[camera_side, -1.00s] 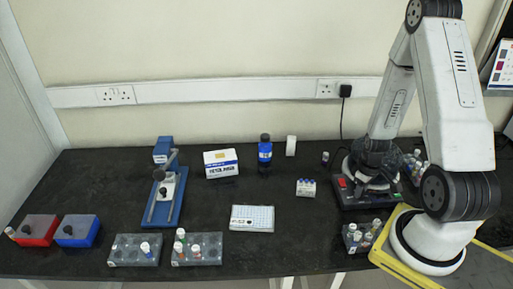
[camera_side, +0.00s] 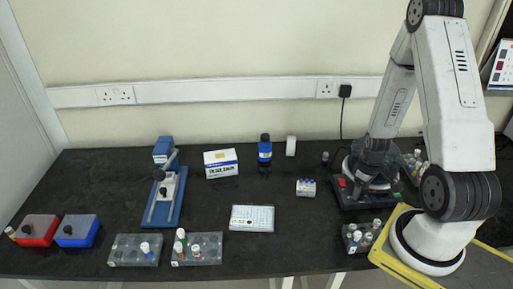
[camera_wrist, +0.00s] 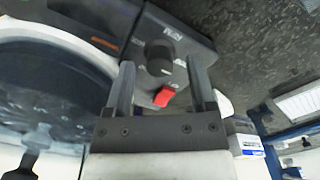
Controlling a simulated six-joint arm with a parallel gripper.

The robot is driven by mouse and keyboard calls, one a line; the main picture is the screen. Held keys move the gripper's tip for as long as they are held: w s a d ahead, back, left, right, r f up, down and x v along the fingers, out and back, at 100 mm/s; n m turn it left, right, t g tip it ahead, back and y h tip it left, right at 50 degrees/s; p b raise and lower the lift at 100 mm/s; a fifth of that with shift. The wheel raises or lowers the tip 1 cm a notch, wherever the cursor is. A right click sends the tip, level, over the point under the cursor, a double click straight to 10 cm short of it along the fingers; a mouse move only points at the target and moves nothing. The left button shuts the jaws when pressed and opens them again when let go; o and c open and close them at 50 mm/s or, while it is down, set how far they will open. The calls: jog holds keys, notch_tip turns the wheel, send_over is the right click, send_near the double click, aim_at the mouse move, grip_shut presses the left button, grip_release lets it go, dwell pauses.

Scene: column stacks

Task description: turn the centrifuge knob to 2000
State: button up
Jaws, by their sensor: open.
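The centrifuge (camera_side: 352,197) stands at the right of the bench, with a dark base and a round bowl, partly hidden by my wrist in the side view. In the wrist view its control panel (camera_wrist: 195,42) carries a round black knob (camera_wrist: 158,56) and a red switch (camera_wrist: 165,97). My gripper (camera_wrist: 162,62) is open, with one finger to each side of the knob in the picture. I cannot tell whether the fingertips touch it or how deep they reach. The knob's pointer and the dial markings are too blurred to read.
The centrifuge bowl (camera_wrist: 50,85) fills the left of the wrist view. A tube rack (camera_side: 360,238) stands in front of the centrifuge, and a small vial block (camera_side: 306,187) to its left. A white plate (camera_side: 252,218) lies mid-bench. Bare bench lies between them.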

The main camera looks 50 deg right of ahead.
jog(key=shift+r, duration=3.75)
jog(key=shift+s+f+m, duration=0.1)
jog(key=shift+f+m, duration=0.05)
jog(key=shift+m, duration=1)
jog(key=shift+f+m, duration=0.15)
jog(key=shift+m, duration=1)
jog(key=shift+f, duration=0.15)
jog(key=shift+f, duration=3.75)
grip_shut()
